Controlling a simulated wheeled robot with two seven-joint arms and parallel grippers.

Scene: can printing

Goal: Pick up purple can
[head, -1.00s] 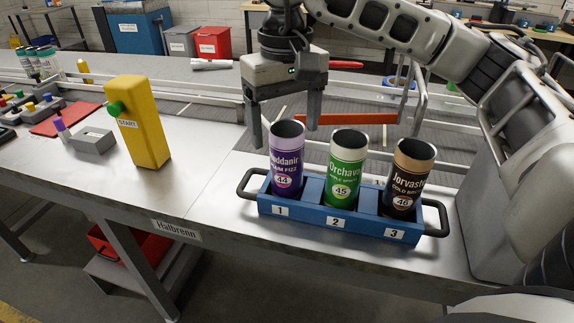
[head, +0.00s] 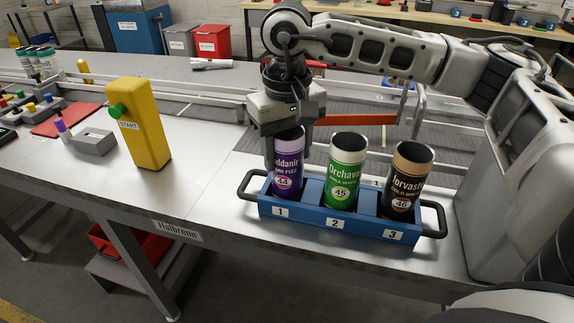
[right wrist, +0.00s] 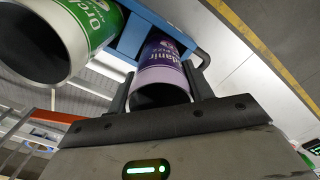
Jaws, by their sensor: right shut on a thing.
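The purple can (head: 288,177), marked 44, stands upright in slot 1 of the blue carrier (head: 335,222). My right gripper (head: 287,150) has come down over it from above, with its fingers on either side of the can's upper part, shut on it. In the right wrist view the purple can (right wrist: 162,72) lies between the two fingers (right wrist: 158,92). The green can (head: 345,172), marked 45, stands in slot 2, and the black can (head: 405,184), marked 46, in slot 3. My left gripper is not in view.
A yellow START post (head: 138,125) with a green button stands left of the carrier. A grey block (head: 93,141) and a purple-topped marker (head: 62,129) are farther left. An orange bar (head: 357,119) lies behind the cans. Bare tabletop (head: 207,180) lies left of the carrier.

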